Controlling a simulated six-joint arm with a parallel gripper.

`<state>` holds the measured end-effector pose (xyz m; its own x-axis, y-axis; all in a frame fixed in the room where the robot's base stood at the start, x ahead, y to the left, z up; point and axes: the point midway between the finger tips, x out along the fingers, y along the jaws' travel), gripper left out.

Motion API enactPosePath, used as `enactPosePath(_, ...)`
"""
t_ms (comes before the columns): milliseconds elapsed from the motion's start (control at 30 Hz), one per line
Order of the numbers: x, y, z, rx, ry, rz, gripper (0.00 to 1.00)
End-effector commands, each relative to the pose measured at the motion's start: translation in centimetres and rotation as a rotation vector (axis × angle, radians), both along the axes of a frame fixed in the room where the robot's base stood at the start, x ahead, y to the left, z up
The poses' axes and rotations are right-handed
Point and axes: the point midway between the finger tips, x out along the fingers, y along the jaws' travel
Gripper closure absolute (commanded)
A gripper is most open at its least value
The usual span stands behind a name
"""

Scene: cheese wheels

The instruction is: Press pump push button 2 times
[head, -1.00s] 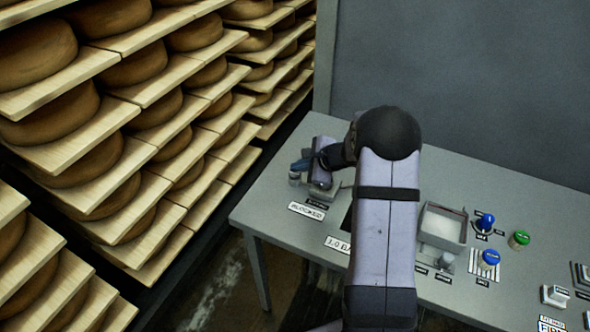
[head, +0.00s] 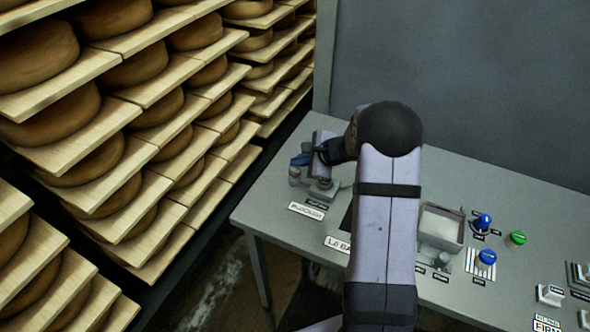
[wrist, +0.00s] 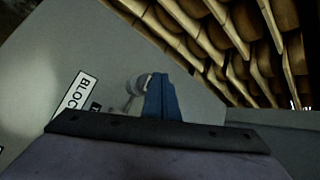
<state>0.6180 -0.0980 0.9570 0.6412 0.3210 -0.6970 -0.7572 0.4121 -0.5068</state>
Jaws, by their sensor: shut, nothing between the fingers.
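My gripper (head: 298,160) is shut and empty, its blue fingers side by side above the left end of the grey table. In the wrist view the blue fingers (wrist: 162,98) show in front of and partly over a small grey round-topped fitting (wrist: 136,84). That fitting (head: 294,177) stands just below the fingertips in the head view; contact cannot be told. A grey base with a short post (head: 323,188) is under my gripper. I cannot read which control is the pump push button. A green button (head: 516,238) and blue knobs (head: 484,221) (head: 487,257) are at the right.
A white label (head: 306,211), reading BLOC in part in the wrist view (wrist: 76,95), lies before the fitting. An open tray (head: 441,226), a grey knob (head: 443,260) and white switches (head: 550,295) are right of my arm. Cheese shelves (head: 130,130) fill the left; a grey wall stands behind.

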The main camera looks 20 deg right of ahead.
Motion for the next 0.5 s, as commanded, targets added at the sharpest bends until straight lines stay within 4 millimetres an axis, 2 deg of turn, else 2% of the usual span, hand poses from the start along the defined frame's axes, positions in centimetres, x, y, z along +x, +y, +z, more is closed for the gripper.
enactPosePath(167, 0.0, 0.0, 0.8, -0.001, -0.001, 0.0, 1.0)
enactPosePath(500, 0.0, 0.0, 3.9, -0.001, -0.001, 0.0, 1.0)
